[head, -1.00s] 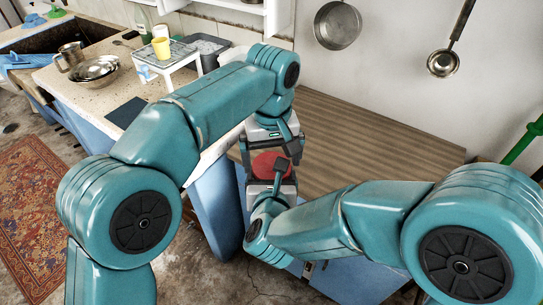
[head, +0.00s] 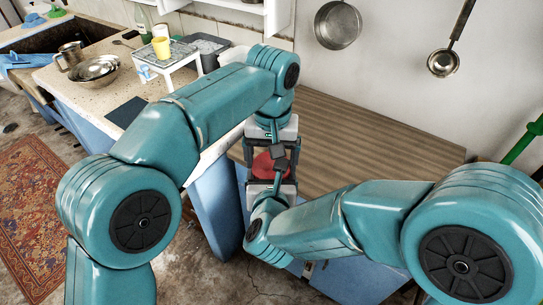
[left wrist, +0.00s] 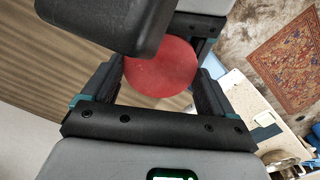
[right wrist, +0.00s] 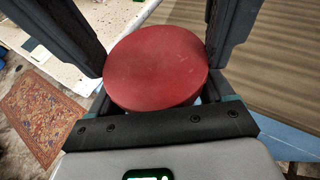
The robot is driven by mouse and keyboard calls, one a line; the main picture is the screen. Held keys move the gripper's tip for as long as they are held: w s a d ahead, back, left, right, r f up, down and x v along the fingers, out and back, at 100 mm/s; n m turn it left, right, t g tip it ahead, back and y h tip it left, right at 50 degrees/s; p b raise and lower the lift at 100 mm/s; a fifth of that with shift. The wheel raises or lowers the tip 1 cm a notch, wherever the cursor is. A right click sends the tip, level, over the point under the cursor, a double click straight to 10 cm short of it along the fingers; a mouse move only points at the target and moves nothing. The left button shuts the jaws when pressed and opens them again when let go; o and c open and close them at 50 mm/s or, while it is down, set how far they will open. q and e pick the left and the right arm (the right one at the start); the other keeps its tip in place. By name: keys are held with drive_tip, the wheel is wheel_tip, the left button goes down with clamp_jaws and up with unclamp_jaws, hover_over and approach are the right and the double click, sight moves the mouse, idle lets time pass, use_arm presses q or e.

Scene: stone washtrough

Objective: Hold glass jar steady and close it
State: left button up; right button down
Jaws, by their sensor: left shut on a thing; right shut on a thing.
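A round red lid (head: 263,166) lies flat near the front edge of the wooden counter; it also shows in the left wrist view (left wrist: 163,68) and the right wrist view (right wrist: 155,68). The glass jar is hidden beneath it. My left gripper (head: 272,150) reaches in from the far side, its fingers shut on either side of the lid. My right gripper (head: 270,178) comes from the near side, lower down. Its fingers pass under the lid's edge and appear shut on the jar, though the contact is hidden. Whether the lid sits fully down cannot be seen.
The wooden counter (head: 370,140) is bare to the right. A pan (head: 337,25) and a ladle (head: 443,62) hang on the wall.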

use_arm(q)
drive_tip(key=o, duration=0.9)
drive_tip(key=shift+o, duration=0.2)
drive_tip(key=shift+r, duration=2.25)
drive_tip(key=shift+r, duration=0.1)
wheel_tip(320, 180, up, 2)
drive_tip(key=shift+w+d+r+n, duration=0.1)
drive_tip(key=shift+n, duration=1)
drive_tip(key=shift+r+n, duration=0.55)
drive_tip(key=shift+n, duration=0.05)
